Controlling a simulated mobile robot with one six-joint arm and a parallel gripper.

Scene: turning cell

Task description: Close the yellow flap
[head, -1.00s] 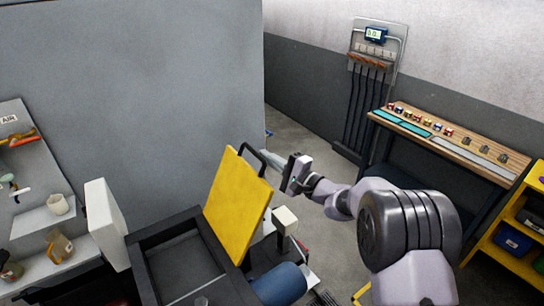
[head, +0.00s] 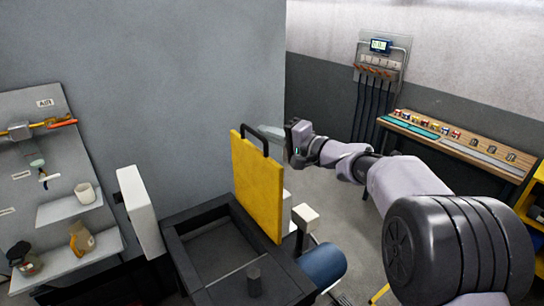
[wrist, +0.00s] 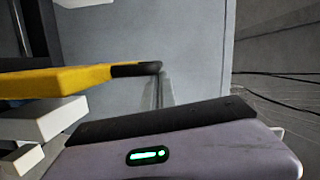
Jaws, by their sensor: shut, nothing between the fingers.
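The yellow flap (head: 257,187) stands raised, roughly upright, at the right edge of a black open box frame (head: 180,250). Its black handle (head: 252,138) is at the top. In the wrist view the flap (wrist: 50,81) shows edge-on at left, with the handle (wrist: 137,69) pointing right. My gripper (head: 272,133) is shut and empty, just right of the handle. In the wrist view its grey fingers (wrist: 163,85) are beside the handle's end; I cannot tell whether they touch it.
A grey wall (head: 150,80) rises behind the flap. A white panel (head: 140,212) stands left of the box. A white block (head: 305,217) and a blue cylinder (head: 323,266) are right of the flap. A shelf board (head: 70,212) is far left, a workbench (head: 470,145) at right.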

